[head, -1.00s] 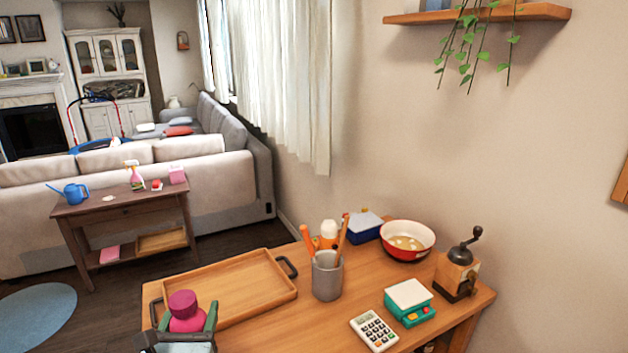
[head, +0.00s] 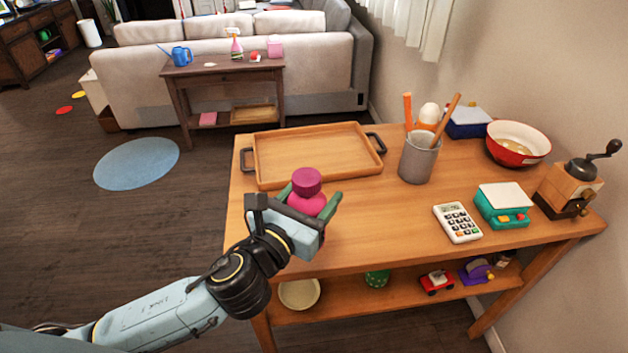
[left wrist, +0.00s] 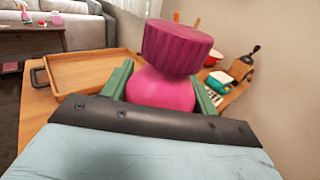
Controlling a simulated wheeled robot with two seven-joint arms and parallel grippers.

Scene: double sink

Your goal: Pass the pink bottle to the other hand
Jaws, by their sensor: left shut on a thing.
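The pink bottle (head: 307,203) has a round pink body and a darker magenta cap. My left gripper (head: 312,204) is shut on its body, with a green finger on each side, in front of the tray on the wooden table. The bottle's lower part is hidden by the gripper, so I cannot tell whether it touches the table. In the left wrist view, the bottle (left wrist: 160,90) stands cap up between the two green fingers (left wrist: 162,92). My right gripper is in neither current view.
The wooden table (head: 390,225) holds an empty wooden tray (head: 320,152), a grey cup with utensils (head: 418,160), a calculator (head: 457,222), a teal scale (head: 503,205), a red bowl (head: 518,144) and a grinder (head: 570,185). Bare tabletop lies right of the bottle.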

